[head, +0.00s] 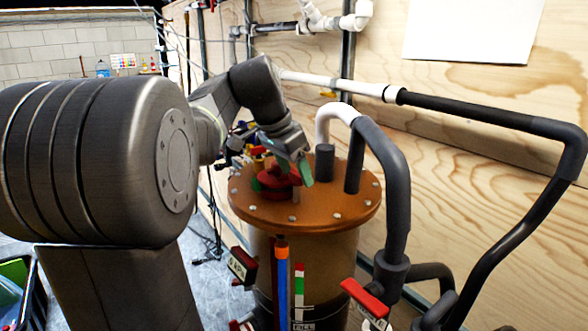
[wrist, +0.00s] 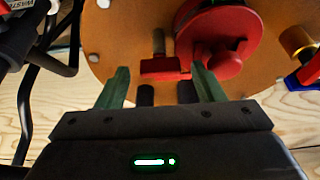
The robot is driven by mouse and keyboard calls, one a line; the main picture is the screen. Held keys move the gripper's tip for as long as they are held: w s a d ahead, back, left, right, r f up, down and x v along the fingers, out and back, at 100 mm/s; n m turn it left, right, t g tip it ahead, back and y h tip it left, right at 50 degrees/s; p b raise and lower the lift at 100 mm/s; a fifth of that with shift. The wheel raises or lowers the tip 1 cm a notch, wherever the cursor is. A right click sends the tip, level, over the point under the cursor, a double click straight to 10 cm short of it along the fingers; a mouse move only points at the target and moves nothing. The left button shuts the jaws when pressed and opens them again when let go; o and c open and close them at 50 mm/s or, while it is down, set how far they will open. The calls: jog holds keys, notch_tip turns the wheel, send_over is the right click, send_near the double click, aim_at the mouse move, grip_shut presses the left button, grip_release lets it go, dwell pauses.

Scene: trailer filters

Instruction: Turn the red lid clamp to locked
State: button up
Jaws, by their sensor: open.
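The red lid clamp (head: 273,180) sits on the orange-brown round lid (head: 345,205) of the filter vessel. In the wrist view the clamp is a red round disc with a red knob (wrist: 222,60), beside an upright bolt (wrist: 158,42) and a short red bar (wrist: 160,68). My gripper (wrist: 160,70) is open, its green fingers on either side of the bar. The right fingertip is close to the disc's edge; I cannot tell if it touches. In the head view my gripper (head: 298,172) is over the lid and partly covers the clamp.
Grey and white pipes (head: 395,190) rise at the right of the vessel. Red-handled valves (head: 365,298) stand in front, with a blue pipe (head: 282,285). A brass fitting (wrist: 297,40) and a blue-red part (wrist: 308,75) lie right of the clamp. A plywood wall (head: 490,120) is behind.

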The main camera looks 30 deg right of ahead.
jog(key=shift+c, duration=0.4)
grip_shut()
jog(key=shift+n, duration=0.5)
jog(key=shift+o, duration=0.4)
grip_release()
jog(key=v, duration=1.3)
jog(key=shift+s+a+r, duration=0.15)
jog(key=shift+s+r, duration=0.15)
jog(key=shift+r, duration=0.05)
